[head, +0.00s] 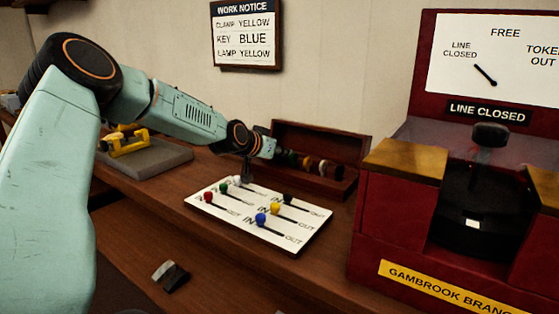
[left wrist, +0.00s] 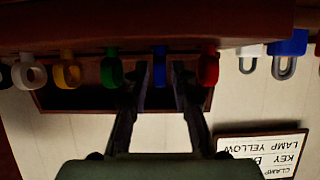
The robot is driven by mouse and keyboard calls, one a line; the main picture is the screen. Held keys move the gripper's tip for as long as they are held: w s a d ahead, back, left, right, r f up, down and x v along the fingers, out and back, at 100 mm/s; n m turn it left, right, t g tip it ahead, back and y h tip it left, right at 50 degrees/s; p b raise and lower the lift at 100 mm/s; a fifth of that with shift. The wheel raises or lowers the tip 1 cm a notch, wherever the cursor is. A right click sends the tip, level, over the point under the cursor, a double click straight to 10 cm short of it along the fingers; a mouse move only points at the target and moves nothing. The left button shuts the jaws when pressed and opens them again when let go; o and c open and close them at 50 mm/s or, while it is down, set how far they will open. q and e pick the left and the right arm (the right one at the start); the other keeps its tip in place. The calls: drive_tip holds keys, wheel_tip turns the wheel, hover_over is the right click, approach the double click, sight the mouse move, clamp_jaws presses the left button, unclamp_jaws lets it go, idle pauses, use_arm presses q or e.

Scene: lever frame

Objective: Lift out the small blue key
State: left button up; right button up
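The small blue key (left wrist: 159,68) shows in the left wrist view, which is upside down, in a row of coloured keys at an open wooden box (head: 360,147). My left gripper (left wrist: 160,80) is open, with one finger on each side of the blue key and a narrow gap on both sides. In the head view my left arm reaches over to the box, and its wrist hides part of the row; I cannot make out the blue key there. A larger blue piece (left wrist: 289,42) is at the right of the wrist view. My right gripper is not in view.
A green key (left wrist: 111,70) and a red key (left wrist: 208,68) flank the fingers closely. A white lever panel (head: 300,240) lies in front of the box. The red machine (head: 390,235) stands at right, and a yellow clamp (head: 128,142) at left. A work notice (head: 246,35) hangs behind.

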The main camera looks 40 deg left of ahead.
use_arm(q)
clamp_jaws()
idle(0.3)
wheel_tip(320, 180, up, 10)
drive_tip(key=p, duration=0.8)
drive_tip(key=shift+r, duration=0.1)
